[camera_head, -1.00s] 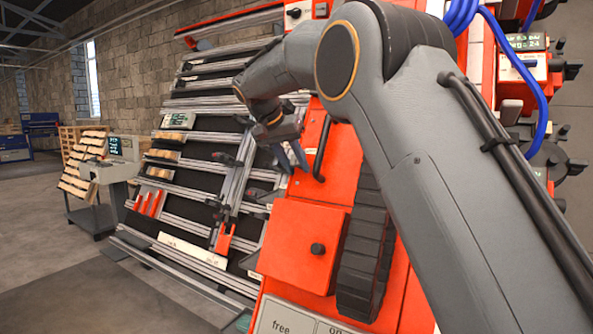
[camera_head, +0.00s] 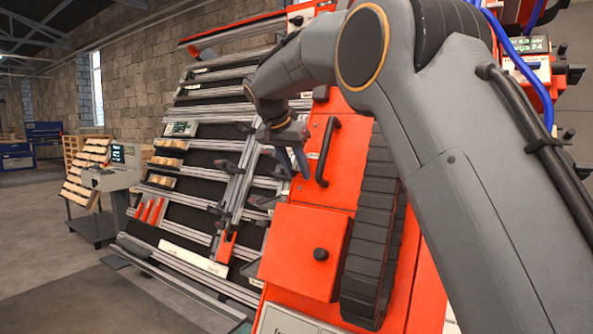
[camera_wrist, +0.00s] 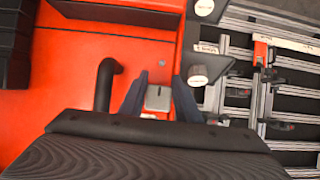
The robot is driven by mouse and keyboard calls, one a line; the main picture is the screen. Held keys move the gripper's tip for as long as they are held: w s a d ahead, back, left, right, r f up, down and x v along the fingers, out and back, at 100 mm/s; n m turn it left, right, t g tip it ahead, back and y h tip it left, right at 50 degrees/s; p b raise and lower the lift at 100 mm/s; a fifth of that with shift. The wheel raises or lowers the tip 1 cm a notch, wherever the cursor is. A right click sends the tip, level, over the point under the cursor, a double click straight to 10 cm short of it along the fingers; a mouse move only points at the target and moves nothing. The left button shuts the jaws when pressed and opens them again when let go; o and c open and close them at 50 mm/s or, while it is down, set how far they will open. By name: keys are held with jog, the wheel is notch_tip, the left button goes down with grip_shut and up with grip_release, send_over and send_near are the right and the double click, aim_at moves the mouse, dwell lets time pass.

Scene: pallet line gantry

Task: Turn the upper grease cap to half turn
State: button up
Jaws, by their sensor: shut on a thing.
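My gripper (camera_head: 293,160) is at the upper left part of the red panel (camera_head: 312,210), just left of its black bar handle. In the wrist view my gripper (camera_wrist: 160,88) has its two dark blue fingers on either side of a small grey square-ended piece (camera_wrist: 158,97), which looks like the upper grease cap. The fingers are shut on it. How far the cap is turned cannot be read. In the head view the cap is hidden behind the fingers.
The black bar handle (camera_wrist: 106,85) stands close beside the fingers. A white-faced round knob (camera_wrist: 197,76) is near the other fingertip; a similar knob (camera_wrist: 204,7) lies beyond. A red box with a black knob (camera_head: 321,254) and a black cable chain (camera_head: 372,235) sit lower on the panel.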

jog(key=o, duration=1)
jog(key=shift+o, duration=0.2)
jog(key=v, duration=0.7)
jog(key=shift+a+r, duration=0.15)
jog(key=shift+r, duration=0.2)
jog(key=shift+s, duration=0.2)
